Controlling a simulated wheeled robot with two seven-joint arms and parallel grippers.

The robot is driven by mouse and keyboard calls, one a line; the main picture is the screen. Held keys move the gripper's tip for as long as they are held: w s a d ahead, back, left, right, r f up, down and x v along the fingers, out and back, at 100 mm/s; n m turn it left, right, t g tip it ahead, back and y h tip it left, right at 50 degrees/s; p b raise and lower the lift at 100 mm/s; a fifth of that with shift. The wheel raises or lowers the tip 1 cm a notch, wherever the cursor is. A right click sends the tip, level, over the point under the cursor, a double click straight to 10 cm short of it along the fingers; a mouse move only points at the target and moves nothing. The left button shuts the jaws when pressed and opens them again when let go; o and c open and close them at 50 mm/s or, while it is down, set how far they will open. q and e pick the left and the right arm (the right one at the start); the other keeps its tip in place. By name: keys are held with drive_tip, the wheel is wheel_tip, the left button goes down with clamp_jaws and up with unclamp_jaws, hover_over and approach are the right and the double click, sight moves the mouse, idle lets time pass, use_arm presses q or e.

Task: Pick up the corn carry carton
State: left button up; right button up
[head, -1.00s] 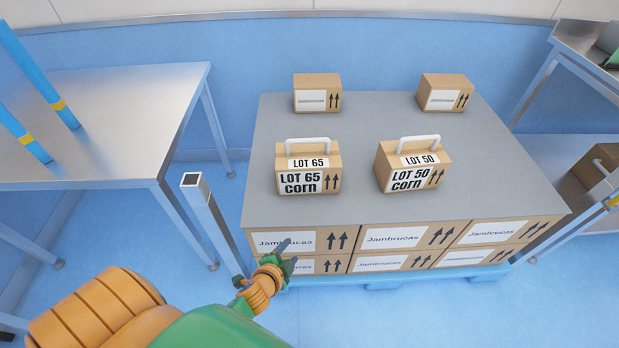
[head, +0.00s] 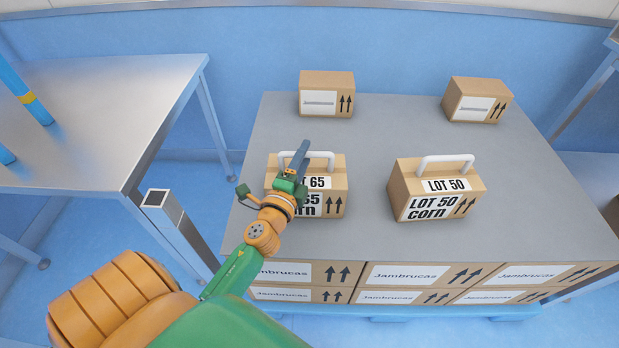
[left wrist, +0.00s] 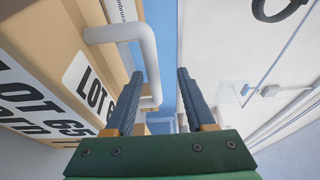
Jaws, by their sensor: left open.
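Two corn carry cartons with white handles stand on the grey pallet top (head: 375,135). The LOT 65 carton (head: 335,178) is on the left, and the LOT 50 carton (head: 438,190) is to its right. My left gripper (head: 300,160) is in front of the LOT 65 carton in the head view and hides part of its labels and handle. In the left wrist view the gripper (left wrist: 157,100) is open, with the white handle (left wrist: 150,60) of the LOT 65 carton (left wrist: 50,65) near the left finger. Whether finger and handle touch cannot be told. My right gripper is not in view.
Jambrucas boxes (head: 420,276) are stacked below. A steel table (head: 110,110) is at the left, with a metal post (head: 165,215) between it and the stack.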

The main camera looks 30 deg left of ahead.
sight(311, 162)
use_arm(q)
drive_tip(key=x, duration=0.3)
drive_tip(key=f+x, duration=0.1)
drive_tip(key=x, duration=0.1)
drive_tip(key=shift+w+a+b, duration=0.1)
drive_tip(key=shift+w+b, duration=0.05)
drive_tip(key=shift+b, duration=0.15)
drive_tip(key=shift+r, duration=0.1)
clamp_jaws()
idle(0.9)
